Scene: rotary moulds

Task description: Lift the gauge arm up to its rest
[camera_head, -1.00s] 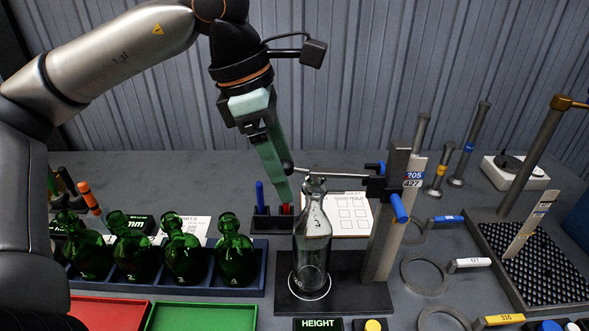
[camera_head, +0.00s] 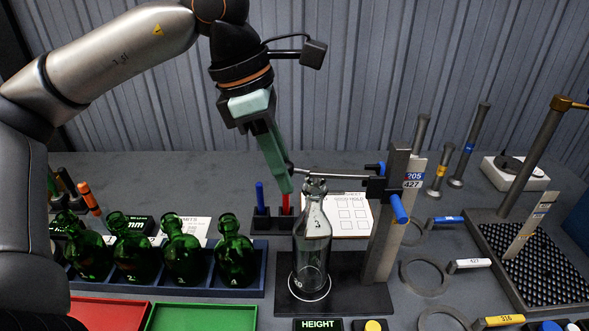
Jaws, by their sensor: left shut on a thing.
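The gauge arm (camera_head: 335,175) is a thin metal rod running left from the dark slide block (camera_head: 377,188) on the upright grey column (camera_head: 386,225) of the height stand. It is nearly level, just above or at the mouth of the clear glass bottle (camera_head: 312,245); I cannot tell whether they touch. The bottle stands upright on the stand's dark base (camera_head: 345,297). My left gripper (camera_head: 286,175), with green fingers, comes down from above and is shut on the rod's left end. The fingers partly hide that end. My right gripper is not in view.
Several green bottles (camera_head: 184,255) stand in a blue rack (camera_head: 215,287) at left, behind red (camera_head: 110,312) and green (camera_head: 200,317) trays. A pen holder (camera_head: 272,222) is behind the clear bottle. Ring gauges (camera_head: 425,277) and a studded tray (camera_head: 480,250) lie at right.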

